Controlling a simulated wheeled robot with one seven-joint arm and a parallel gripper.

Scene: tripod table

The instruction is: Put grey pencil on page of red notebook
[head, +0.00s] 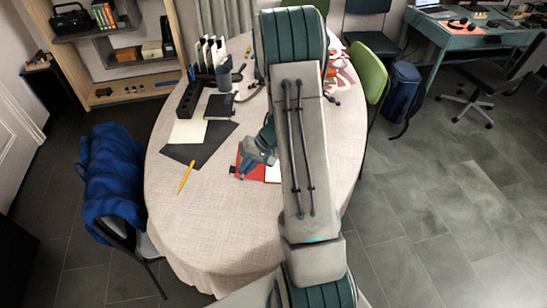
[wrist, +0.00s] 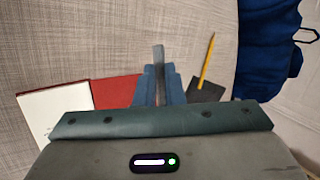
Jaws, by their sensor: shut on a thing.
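My gripper (head: 246,171) is over the table, beside the red notebook (head: 240,157). In the wrist view my gripper (wrist: 158,82) is shut on the grey pencil (wrist: 159,56), whose end sticks out past the fingertips. The notebook lies open, with a red cover (wrist: 115,91) and a white page (wrist: 50,115) to its left in the wrist view. In the head view part of the white page (head: 273,173) shows, and my arm hides the rest. The pencil cannot be made out clearly in the head view.
A yellow pencil (head: 186,177) lies by a black sheet (head: 210,147) with a cream paper (head: 188,132) on it. A black organizer (head: 187,100), a dark notebook (head: 219,107) and a grey cup (head: 224,76) stand farther back. The table's front left (head: 205,230) is clear.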

